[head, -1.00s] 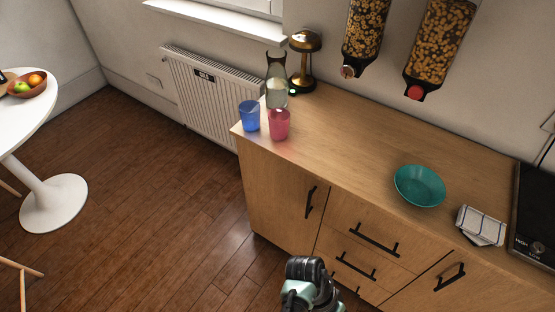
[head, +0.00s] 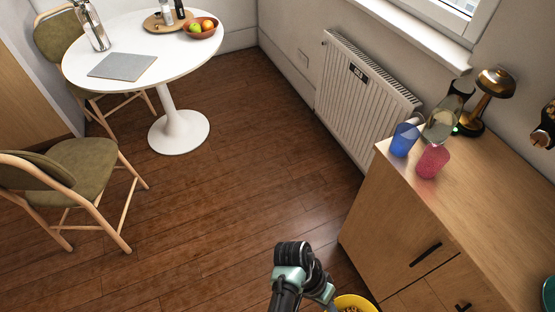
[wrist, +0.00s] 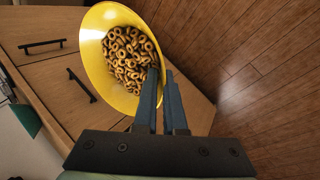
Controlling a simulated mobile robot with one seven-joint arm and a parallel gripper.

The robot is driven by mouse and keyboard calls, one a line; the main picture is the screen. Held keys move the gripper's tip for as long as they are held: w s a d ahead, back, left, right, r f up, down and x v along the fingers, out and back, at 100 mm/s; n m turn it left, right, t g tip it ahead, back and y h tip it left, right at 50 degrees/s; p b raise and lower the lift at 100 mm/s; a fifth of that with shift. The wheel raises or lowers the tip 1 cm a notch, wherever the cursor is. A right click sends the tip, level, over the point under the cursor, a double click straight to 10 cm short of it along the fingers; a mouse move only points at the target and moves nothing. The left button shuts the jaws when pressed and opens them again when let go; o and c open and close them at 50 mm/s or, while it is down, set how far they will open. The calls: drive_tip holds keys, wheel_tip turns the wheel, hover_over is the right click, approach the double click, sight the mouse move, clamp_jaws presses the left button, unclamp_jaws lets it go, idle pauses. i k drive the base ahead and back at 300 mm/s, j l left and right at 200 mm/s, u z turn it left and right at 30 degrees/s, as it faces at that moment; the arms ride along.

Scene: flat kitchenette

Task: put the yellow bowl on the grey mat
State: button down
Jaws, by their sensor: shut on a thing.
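The yellow bowl (wrist: 96,78) holds ring-shaped cereal (wrist: 128,58). My gripper (wrist: 160,78) is shut on its rim in the wrist view, with the bowl held out over the floor beside the wooden counter. In the head view the bowl (head: 366,301) is partly cut off at the bottom edge, and my gripper's fingers do not show clearly there. The grey mat (head: 122,66) lies flat on the white round table at the upper left, far from the bowl. The top of the mat is bare.
Open floor (head: 220,200) lies between me and the table. The counter (head: 480,190) is at the right.

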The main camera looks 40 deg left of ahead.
sight(123, 65)
drive_tip(key=i+j+u, duration=0.1)
drive_tip(key=u, duration=0.4)
drive_tip(key=i+j+u, duration=0.15)
drive_tip(key=u, duration=0.35)
drive_tip(key=i+u, duration=0.15)
drive_tip(key=u, duration=0.3)
drive_tip(key=i+u, duration=0.4)
drive_tip(key=i+l+u, duration=0.55)
drive_tip(key=i+u, duration=0.2)
drive_tip(key=i+l, duration=0.25)
drive_tip(key=i, duration=0.15)
drive_tip(key=i+l, duration=0.25)
drive_tip(key=i, duration=0.15)
drive_tip(key=i+l, duration=0.2)
drive_tip(key=i, duration=0.85)
drive_tip(key=j, duration=0.1)
